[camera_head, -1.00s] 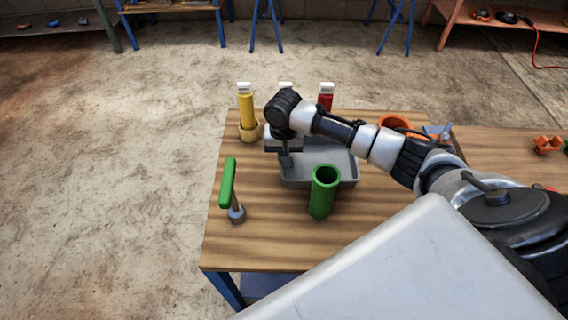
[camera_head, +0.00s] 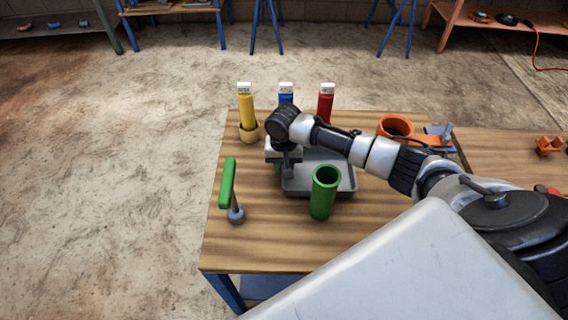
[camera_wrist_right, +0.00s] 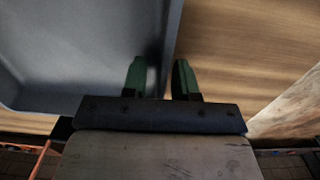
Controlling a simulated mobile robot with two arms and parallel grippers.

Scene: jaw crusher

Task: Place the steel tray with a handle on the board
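A grey metal tray (camera_head: 318,170) sits on the wooden table, partly hidden by my right arm and by the green cylinder in front. It also shows in the right wrist view (camera_wrist_right: 80,60), filling the upper left. No handle on it is clear to me. My right gripper (camera_wrist_right: 160,78) points down at the tray's left side in the head view (camera_head: 287,170). Its two green-tipped fingers are apart, and the tray's side edge runs between them. I cannot see firm contact on both sides. I cannot make out a separate board. My left gripper is not in view.
An open green cylinder (camera_head: 322,192) stands at the tray's front. A green-handled tool (camera_head: 229,185) stands to the left. Yellow (camera_head: 246,110), blue (camera_head: 286,99) and red (camera_head: 326,101) tubes stand behind. The table's front left (camera_head: 260,245) is clear.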

